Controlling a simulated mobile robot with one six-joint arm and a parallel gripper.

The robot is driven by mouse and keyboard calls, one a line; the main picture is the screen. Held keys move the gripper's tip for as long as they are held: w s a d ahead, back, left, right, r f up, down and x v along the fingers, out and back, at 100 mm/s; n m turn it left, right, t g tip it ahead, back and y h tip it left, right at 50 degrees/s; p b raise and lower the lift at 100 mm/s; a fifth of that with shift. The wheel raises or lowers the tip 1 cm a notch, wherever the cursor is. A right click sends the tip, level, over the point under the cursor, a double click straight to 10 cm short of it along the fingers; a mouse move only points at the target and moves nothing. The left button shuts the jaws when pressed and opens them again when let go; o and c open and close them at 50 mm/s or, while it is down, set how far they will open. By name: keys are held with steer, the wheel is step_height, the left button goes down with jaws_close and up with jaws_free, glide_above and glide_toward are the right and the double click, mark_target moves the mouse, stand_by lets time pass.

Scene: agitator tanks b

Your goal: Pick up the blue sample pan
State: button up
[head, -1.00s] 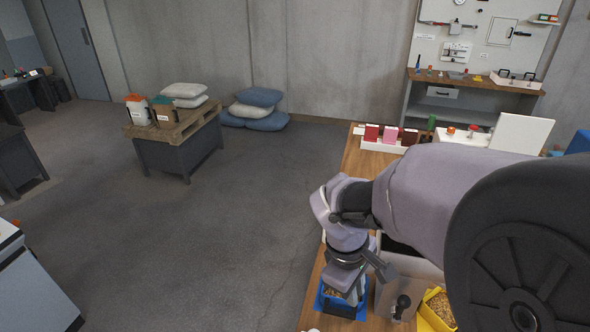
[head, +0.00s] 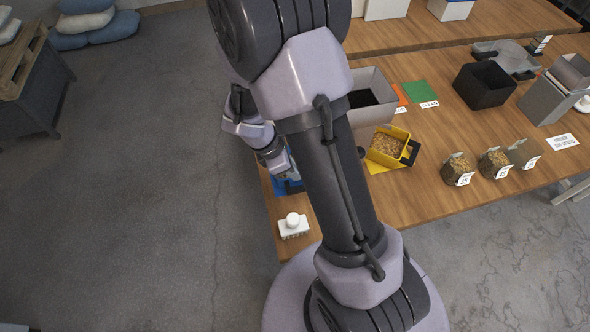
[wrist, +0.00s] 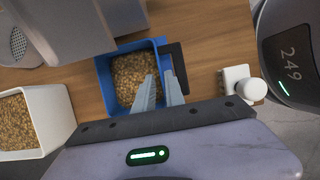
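The blue sample pan (wrist: 104,82) holds brown grain and sits on the wooden table in the wrist view. A dark block (wrist: 178,58) is at its right side. My gripper (wrist: 161,76) is over the pan's right wall, with one finger on the grain side and the other on the outer side. A gap shows between the fingers; firm contact with the wall cannot be made out. In the head view my arm hides most of the blue pan (head: 288,187), and the fingers are hard to see.
A white pan of grain (wrist: 62,104) stands left of the blue pan. A yellow pan (head: 388,148) and grey bin (head: 388,113) stand right of my arm.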

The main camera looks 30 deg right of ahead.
steer(key=b+x, duration=0.1)
steer(key=x, duration=0.3)
steer(key=shift+s+d+b, duration=0.1)
steer(key=shift+d+b, duration=0.05)
steer(key=shift+b, duration=0.2)
steer(key=shift+r, duration=0.1)
jaws_close()
steer(key=shift+r, duration=0.1)
stand_by(0.9)
steer(key=shift+r+p, duration=1.2)
steer(key=shift+r, duration=0.6)
steer(key=w+a+p, duration=0.1)
steer(key=w+a, duration=0.1)
steer(key=a, duration=0.6)
steer(key=w+a+p, duration=0.1)
steer(key=w+a, duration=0.2)
steer(key=a, duration=0.6)
steer(key=shift+a+p, duration=0.2)
steer(key=shift+p, duration=0.2)
stand_by(1.9)
